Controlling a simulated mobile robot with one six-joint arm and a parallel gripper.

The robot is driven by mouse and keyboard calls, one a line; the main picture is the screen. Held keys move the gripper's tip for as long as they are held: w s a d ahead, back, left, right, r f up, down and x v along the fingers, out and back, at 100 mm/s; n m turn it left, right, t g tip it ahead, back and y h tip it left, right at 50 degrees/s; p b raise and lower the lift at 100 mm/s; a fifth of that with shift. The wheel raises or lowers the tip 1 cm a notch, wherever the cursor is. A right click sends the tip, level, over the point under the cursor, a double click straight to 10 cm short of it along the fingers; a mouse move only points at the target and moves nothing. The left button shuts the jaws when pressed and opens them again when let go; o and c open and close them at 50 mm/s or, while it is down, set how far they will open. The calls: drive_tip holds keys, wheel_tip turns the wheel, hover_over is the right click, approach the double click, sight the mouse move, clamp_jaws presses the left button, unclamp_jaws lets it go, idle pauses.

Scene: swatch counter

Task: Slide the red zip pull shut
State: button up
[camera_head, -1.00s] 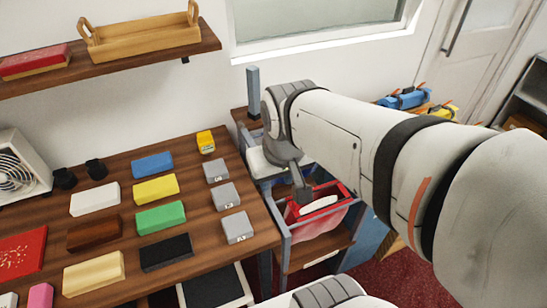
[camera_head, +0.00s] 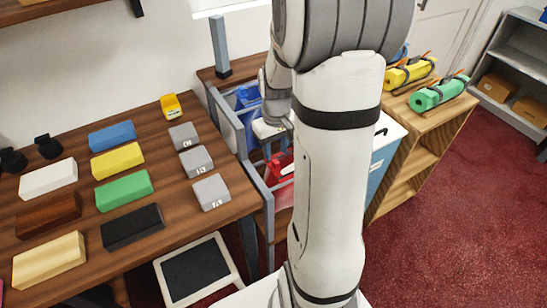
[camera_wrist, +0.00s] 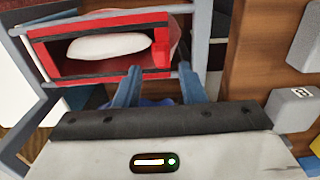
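In the wrist view a red-rimmed pouch (camera_wrist: 95,30) hangs in a grey frame, its mouth open around a dark inside with a white object (camera_wrist: 108,47). A small red block, which looks like the zip pull (camera_wrist: 161,54), is at the right end of the mouth. My gripper (camera_wrist: 160,72) is open and empty. Its two blue-grey fingers point toward the pouch's near edge, and the pull is just beyond the gap between the tips. Contact cannot be told. In the head view the red pouch (camera_head: 279,176) is partly hidden by my arm.
A blue pouch (camera_head: 248,101) hangs farther back in the grey rack (camera_head: 263,187). The wooden counter (camera_head: 75,185) at left carries coloured blocks and grey weights (camera_head: 211,192). A wooden shelf unit (camera_head: 420,150) with yellow and green rolled bundles stands at right. Red floor is clear there.

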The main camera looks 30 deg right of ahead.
sight(276, 161)
drive_tip(key=shift+f, duration=2.4)
drive_tip(key=shift+c, duration=0.2)
clamp_jaws()
